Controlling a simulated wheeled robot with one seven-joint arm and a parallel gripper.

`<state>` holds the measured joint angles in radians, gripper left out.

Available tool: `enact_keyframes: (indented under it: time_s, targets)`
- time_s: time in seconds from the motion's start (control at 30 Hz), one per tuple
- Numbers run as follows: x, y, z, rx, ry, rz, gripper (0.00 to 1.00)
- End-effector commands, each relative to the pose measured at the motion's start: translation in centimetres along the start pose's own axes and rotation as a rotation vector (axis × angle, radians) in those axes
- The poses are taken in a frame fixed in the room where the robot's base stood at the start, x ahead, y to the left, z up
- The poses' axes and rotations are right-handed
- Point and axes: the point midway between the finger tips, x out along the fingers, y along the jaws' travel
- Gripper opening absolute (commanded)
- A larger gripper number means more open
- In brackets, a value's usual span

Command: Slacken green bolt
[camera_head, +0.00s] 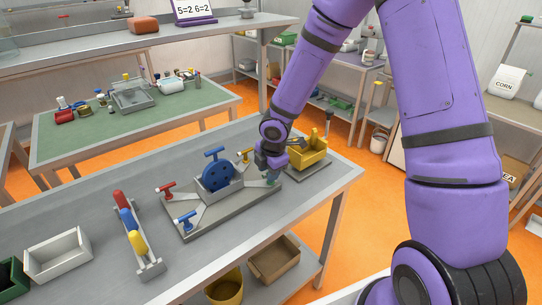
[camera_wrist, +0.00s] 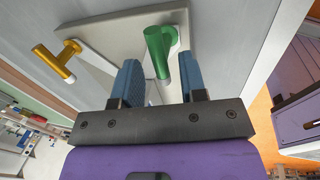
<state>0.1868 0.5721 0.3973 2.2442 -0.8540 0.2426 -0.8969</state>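The green bolt (camera_wrist: 161,50) has a thick T-shaped handle and stands on a grey plate (camera_wrist: 105,30) in the wrist view. My gripper (camera_wrist: 160,75) is open, with one blue-padded finger on each side of the bolt's handle; a gap shows on both sides. In the head view my gripper (camera_head: 270,164) is low over the right end of the grey fixture plate (camera_head: 195,228) and largely hides the green bolt. A yellow bolt (camera_wrist: 57,62) stands to the left in the wrist view.
The fixture also carries a blue wheel (camera_head: 217,177), a red bolt (camera_head: 166,190) and a blue bolt (camera_head: 185,219). A yellow block (camera_head: 309,151) stands close to the right of my gripper. A rack with coloured handles (camera_head: 130,230) and a white bin (camera_head: 58,254) are at left.

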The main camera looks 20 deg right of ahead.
Motion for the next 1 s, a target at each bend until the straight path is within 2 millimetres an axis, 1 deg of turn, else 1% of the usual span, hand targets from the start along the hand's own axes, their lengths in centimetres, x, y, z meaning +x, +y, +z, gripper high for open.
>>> enact_keyframes:
  time_s: [0.03, 0.3, 0.5, 0.7, 1.0]
  targets:
    - [-0.8, 0.0, 0.1, 0.003, 0.000, 0.002, 0.39]
    - [-4.9, 0.1, 0.2, 0.004, -0.002, 0.005, 0.39]
    - [-7.5, 0.1, 0.2, 0.002, -0.002, 0.004, 0.39]
    - [-9.0, 0.1, 0.1, 0.001, -0.001, 0.003, 0.39]
    - [-9.2, 0.1, 0.1, -0.001, 0.000, 0.002, 0.39]
